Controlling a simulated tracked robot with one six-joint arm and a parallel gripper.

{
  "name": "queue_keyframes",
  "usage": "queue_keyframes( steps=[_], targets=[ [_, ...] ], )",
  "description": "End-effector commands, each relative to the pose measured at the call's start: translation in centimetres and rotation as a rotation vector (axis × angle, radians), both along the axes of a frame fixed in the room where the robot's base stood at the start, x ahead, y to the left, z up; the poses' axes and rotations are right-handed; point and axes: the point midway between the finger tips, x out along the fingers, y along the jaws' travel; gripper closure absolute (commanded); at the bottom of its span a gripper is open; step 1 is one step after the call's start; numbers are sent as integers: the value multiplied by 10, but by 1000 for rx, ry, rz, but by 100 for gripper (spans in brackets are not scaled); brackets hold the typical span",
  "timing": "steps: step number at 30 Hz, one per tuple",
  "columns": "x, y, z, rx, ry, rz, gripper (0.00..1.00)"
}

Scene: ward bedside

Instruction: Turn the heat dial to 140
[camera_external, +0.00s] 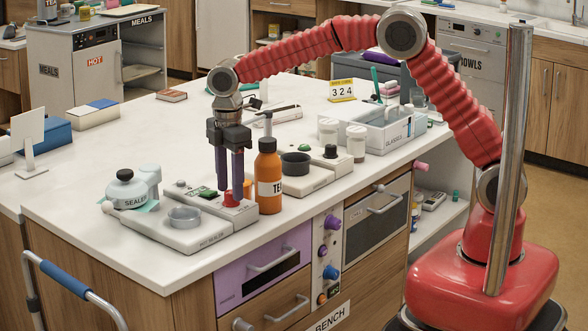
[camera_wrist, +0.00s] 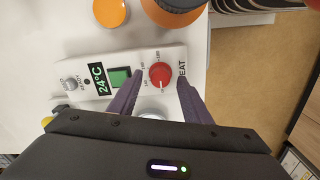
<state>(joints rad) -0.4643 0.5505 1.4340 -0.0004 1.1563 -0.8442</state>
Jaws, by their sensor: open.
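The heat dial is a round red knob (camera_wrist: 160,75) with small numbers around it and the word HEAT beside it. The numbers are too small to read surely, and I cannot tell which one it points at. It sits on the white panel (camera_wrist: 75,84) of the pot sealer. In the external view the dial (camera_external: 230,199) is partly hidden by my fingers. My gripper (camera_wrist: 159,82) is open, its two purple fingers on either side of the dial in the wrist view. In the external view my gripper (camera_external: 229,190) points down at the panel; contact cannot be told.
A 24°C display (camera_wrist: 99,79) and a green button (camera_wrist: 119,77) sit beside the dial. An orange bottle (camera_external: 269,180) stands close to the right of my fingers. The counter's middle is clear.

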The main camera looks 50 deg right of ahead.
Motion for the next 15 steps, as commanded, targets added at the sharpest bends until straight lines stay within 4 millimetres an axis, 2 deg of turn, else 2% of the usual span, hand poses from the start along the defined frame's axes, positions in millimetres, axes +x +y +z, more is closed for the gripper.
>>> queue_keyframes(
  steps=[5, 14, 15],
  targets=[
    [0, 0, -13, 0, 0, 0, 56],
    [0, 0, -14, 0, 0, 0, 56],
    [0, 0, -14, 0, 0, 0, 58]
  ],
)
